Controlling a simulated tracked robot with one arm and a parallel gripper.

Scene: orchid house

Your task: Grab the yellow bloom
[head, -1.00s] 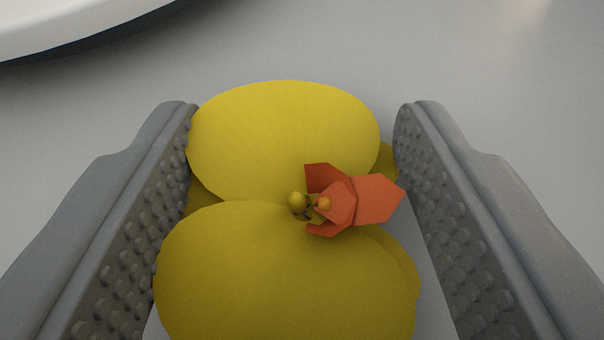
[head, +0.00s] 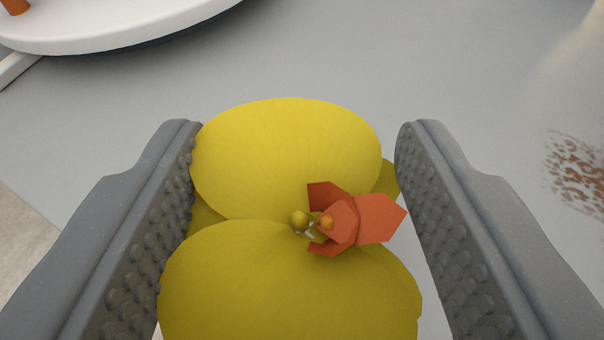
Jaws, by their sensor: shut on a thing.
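The yellow bloom (head: 286,155) fills the middle of the head view, with broad rounded petals and an orange-red centre (head: 352,220). My gripper (head: 298,150) is shut on the bloom, with one grey studded finger on each side of it. The left finger touches the petals at the left. The right finger meets a rear petal near its tip, and lower down a gap shows between it and the front petal. The underside of the bloom is hidden.
A white round dish or tray (head: 130,28) stands at the top left, with a small orange-brown thing (head: 15,6) on it. A grey surface (head: 330,65) lies below, mostly clear, with brown speckles (head: 578,172) at the right. A paler floor shows at the left edge.

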